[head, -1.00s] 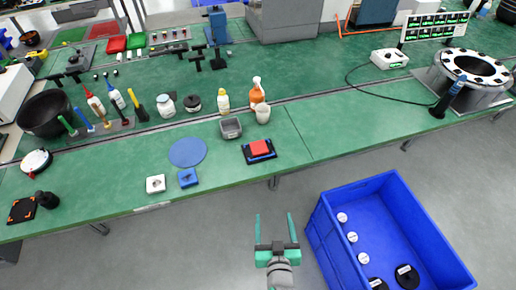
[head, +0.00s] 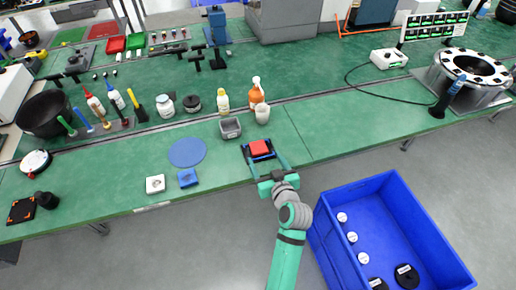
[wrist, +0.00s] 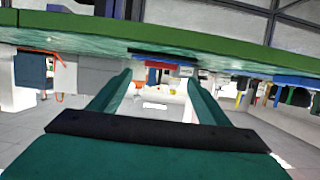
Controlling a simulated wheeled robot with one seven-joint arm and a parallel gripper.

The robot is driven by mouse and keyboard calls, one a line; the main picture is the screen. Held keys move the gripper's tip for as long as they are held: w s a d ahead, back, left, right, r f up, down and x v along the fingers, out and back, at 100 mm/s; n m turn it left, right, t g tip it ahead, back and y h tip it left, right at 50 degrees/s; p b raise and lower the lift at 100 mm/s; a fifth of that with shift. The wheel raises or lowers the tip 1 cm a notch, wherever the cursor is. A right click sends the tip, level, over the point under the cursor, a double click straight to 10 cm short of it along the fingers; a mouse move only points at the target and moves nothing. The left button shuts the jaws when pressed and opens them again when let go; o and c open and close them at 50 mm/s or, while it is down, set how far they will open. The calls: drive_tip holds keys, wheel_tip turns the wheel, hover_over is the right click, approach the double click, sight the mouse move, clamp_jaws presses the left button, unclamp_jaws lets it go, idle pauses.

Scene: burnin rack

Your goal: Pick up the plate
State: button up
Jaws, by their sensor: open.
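A flat round blue disc (head: 187,152), the thing that looks most like a plate, lies on the green bench near its front edge. To its right is a red block (head: 260,148) on a dark blue and black base. My gripper (head: 258,150) is open and empty, at the front edge of the bench. Its fingers lie on either side of the red block in the head view; I cannot tell whether they touch it. In the wrist view the scene appears upside down, with the red block (wrist: 168,65) just beyond the open fingers (wrist: 160,80).
A small blue block (head: 187,178) and a white block (head: 155,184) sit left of my gripper. A grey bin (head: 230,128), a cream cup (head: 262,115) and bottles stand behind. A blue crate (head: 330,215) holding round parts is at lower right.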

sight(259, 147)
drive_tip(key=x, duration=0.6)
drive_tip(key=shift+w, duration=0.25)
drive_tip(key=shift+s, duration=0.1)
drive_tip(key=shift+c, duration=0.9)
drive_tip(key=c, duration=1)
